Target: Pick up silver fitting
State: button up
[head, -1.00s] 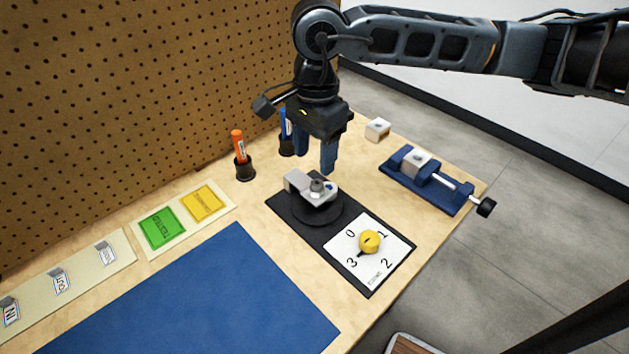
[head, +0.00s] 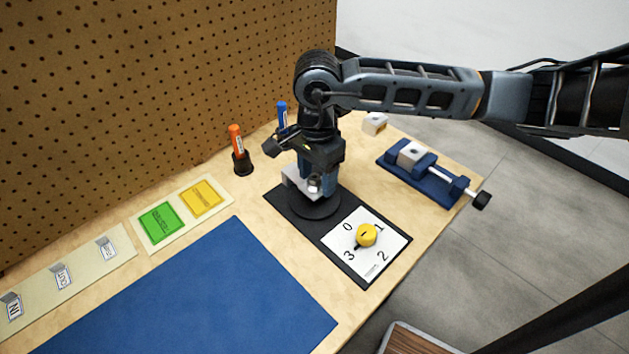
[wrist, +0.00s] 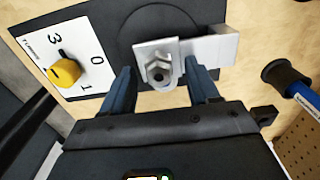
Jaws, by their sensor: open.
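The silver fitting (wrist: 158,70), a hexagonal metal piece with a dark round opening, sits at the near end of a light grey metal bracket (wrist: 215,46). The bracket rests on a black round turntable (head: 316,208). In the head view the fitting (head: 314,185) is partly hidden by my gripper. My gripper (wrist: 160,77) is open, with one blue finger on each side of the fitting in the wrist view. A gap shows between each finger and the fitting there. Whether the fingers are level with it is hard to tell.
A yellow dial (head: 366,235) on a numbered white plate is beside the turntable. A blue vise (head: 428,180) holding a pale block stands to the right. Orange (head: 236,140) and blue (head: 282,115) markers stand behind to the left. The blue mat (head: 190,300) is clear.

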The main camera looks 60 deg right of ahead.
grip_shut()
dwell(0.5)
jog(key=shift+r, duration=0.2)
